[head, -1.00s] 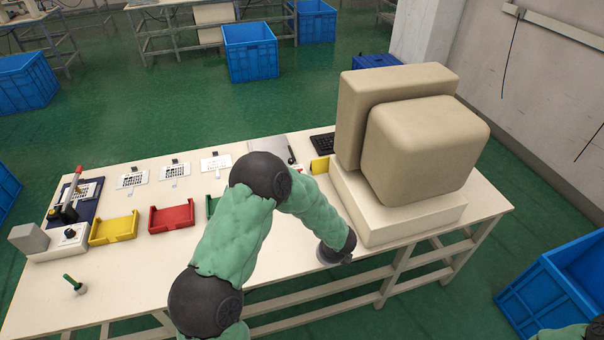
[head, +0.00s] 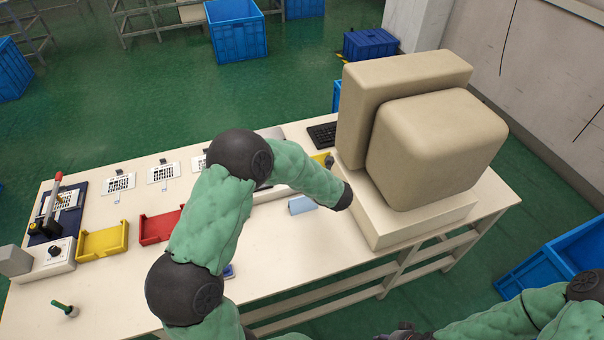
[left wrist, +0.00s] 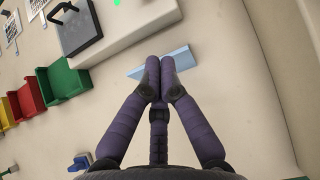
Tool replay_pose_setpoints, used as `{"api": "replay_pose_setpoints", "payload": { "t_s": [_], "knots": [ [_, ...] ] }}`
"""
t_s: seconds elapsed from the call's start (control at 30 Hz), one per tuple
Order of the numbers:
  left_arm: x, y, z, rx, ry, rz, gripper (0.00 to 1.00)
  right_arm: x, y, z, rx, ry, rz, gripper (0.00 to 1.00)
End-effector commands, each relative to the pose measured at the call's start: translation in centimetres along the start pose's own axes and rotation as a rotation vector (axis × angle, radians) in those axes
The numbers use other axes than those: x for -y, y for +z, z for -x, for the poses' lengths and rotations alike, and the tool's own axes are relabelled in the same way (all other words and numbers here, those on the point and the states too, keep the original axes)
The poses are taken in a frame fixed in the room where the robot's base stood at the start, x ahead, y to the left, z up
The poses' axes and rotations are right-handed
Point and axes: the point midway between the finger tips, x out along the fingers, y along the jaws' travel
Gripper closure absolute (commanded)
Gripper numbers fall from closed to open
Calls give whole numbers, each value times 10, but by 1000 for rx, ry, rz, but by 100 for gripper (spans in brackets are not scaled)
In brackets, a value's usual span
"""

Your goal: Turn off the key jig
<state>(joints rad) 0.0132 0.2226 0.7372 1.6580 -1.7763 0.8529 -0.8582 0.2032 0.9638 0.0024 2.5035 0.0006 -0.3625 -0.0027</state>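I cannot tell for certain which device is the key jig. In the left wrist view, a grey plate with a black handle (left wrist: 75,25) lies on a white base, with a small bright green mark (left wrist: 116,2) at the top edge. In the head view my left arm mostly hides this device. My left gripper (left wrist: 161,66) has its fingers together, over a light blue piece (left wrist: 181,60) on the table. That piece also shows in the head view (head: 302,204); I see no clear grip on it. A dark end of my right arm shows at the bottom edge, its fingers unclear.
At the table's left are a red-handled press (head: 50,212), a knob box (head: 54,255), a yellow bin (head: 103,241) and a red bin (head: 158,227). White cards lie behind. A large beige block-shaped machine (head: 430,150) stands right. The front middle is mostly clear.

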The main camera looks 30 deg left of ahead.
Motion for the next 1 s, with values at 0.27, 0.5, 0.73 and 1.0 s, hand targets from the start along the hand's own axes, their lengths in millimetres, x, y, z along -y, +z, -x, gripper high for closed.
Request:
{"api": "replay_pose_setpoints", "payload": {
  "t_s": [0.27, 0.5, 0.73, 1.0],
  "knots": [
    [0, -1, -14, -1, 1, 2, 100, -1, 0, -4, 0, 0, 1, 60],
    [-1, -3, -56, -3, 3, 3, 100, -5, -1, -15, 0, 0, 1, 60],
    [-1, -3, -98, -3, 3, 3, 100, -9, -1, -25, 0, 0, 1, 60],
    [0, 30, -108, 0, 1, 4, 100, -9, -1, -26, 0, 0, 1, 60]
  ]
}}
